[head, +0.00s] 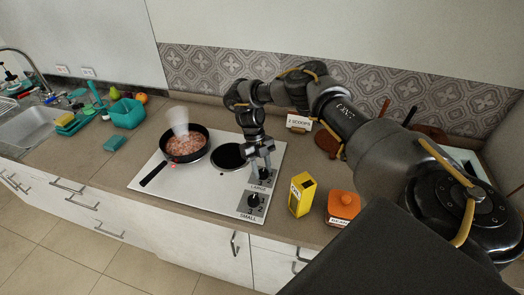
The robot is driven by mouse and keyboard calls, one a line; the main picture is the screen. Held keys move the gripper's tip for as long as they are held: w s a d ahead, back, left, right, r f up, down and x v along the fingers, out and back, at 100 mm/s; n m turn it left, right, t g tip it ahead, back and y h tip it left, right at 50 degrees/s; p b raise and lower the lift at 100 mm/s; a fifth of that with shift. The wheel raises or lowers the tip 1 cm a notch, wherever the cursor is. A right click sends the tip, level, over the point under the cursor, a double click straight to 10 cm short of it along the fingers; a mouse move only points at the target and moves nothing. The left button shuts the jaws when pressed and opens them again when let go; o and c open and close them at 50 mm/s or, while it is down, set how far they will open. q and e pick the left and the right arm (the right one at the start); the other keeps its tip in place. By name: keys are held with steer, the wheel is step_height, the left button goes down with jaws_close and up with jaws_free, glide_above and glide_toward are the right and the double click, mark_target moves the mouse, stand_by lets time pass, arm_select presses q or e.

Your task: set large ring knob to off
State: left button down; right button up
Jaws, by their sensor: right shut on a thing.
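The white cooktop (210,200) is set in the counter, with a knob panel at its right front. The large ring knob (264,175) sits above the "LARGE" label, partly hidden by my right gripper (262,166). My right gripper points down from above and is shut on this knob. The pointer of the knob is too small to read. The small ring knob (253,201) is nearer the front edge, above the "SMALL" label, and apart from the gripper. My left gripper is not in view.
A black pan (197,152) with pinkish food stands steaming on the left burner, handle toward the front. The right burner (228,157) is bare. A yellow carton (301,194) and an orange jar (343,204) stand right of the cooktop. A teal bin (126,113) is at left.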

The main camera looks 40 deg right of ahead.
steer(key=shift+s+f, duration=0.1)
steer(key=o, duration=1)
steer(key=shift+c, duration=0.2)
steer(key=b+v, duration=0.2)
steer(key=v, duration=0.9)
steer(key=shift+f, duration=0.1)
